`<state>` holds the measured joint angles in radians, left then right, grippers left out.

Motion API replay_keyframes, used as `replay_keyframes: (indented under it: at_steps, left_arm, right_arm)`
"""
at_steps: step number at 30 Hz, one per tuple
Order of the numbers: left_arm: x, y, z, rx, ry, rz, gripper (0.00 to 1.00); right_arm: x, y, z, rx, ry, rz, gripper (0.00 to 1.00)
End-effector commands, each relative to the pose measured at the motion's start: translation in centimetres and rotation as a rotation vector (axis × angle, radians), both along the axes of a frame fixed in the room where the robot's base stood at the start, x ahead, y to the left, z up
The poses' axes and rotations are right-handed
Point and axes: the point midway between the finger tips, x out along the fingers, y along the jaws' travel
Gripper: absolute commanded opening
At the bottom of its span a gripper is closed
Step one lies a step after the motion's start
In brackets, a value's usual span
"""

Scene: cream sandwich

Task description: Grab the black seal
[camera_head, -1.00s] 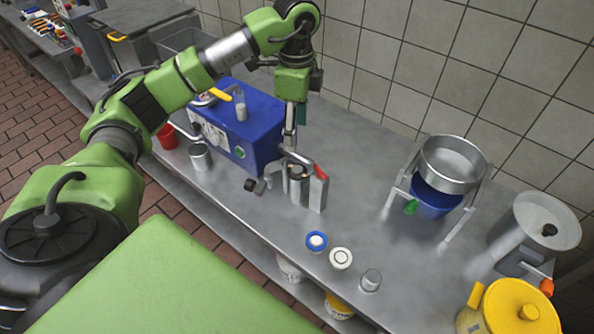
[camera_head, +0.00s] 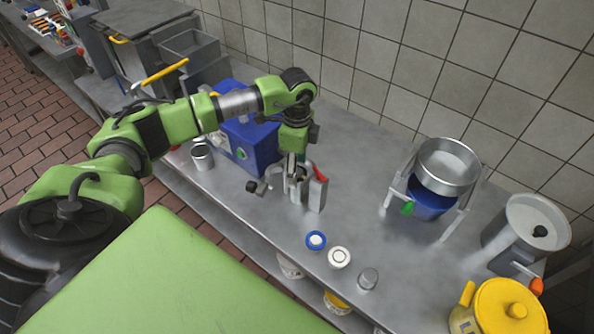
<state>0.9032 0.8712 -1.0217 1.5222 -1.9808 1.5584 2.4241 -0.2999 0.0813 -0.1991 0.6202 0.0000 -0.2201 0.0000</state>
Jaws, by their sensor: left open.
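I cannot pick out the black seal with certainty. A small dark round piece (camera_head: 252,186) shows at the left end of a metal fitting at the front of the blue machine (camera_head: 256,150). My left gripper (camera_head: 297,178) points down in front of the machine's right side, close to the metal parts there and right of the dark piece. It is open, and its fingers partly hide those parts. A metal block with a red top (camera_head: 318,190) stands just right of the gripper. My right gripper is not in view.
A blue-rimmed lid (camera_head: 316,240), a white lid (camera_head: 339,257) and a small metal cup (camera_head: 367,279) lie near the front edge. A steel bowl on a stand (camera_head: 447,166) and a yellow lidded container (camera_head: 505,308) are at right. The steel counter (camera_head: 365,190) is bare mid-right.

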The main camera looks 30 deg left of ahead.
Motion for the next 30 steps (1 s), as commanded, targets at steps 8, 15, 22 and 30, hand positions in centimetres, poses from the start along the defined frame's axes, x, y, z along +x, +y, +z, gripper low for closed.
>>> replay_keyframes:
  at_steps: [8, 15, 22, 30]
  left_arm:
    - [0.03, -0.01, -0.01, -0.001, -0.001, 0.0, 0.56]
    - [0.03, -0.02, -0.28, -0.001, 0.0, 0.0, 0.56]
    - [0.05, -0.03, -0.47, -0.001, -0.001, 0.0, 0.56]
    - [0.04, -0.02, -0.46, -0.001, -0.001, 0.0, 0.4]
  right_arm:
    - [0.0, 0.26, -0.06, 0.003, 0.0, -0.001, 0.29]
    - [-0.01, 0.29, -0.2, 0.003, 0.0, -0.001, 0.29]
    - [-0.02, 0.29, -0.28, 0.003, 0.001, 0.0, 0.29]
    - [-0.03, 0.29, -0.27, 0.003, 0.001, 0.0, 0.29]
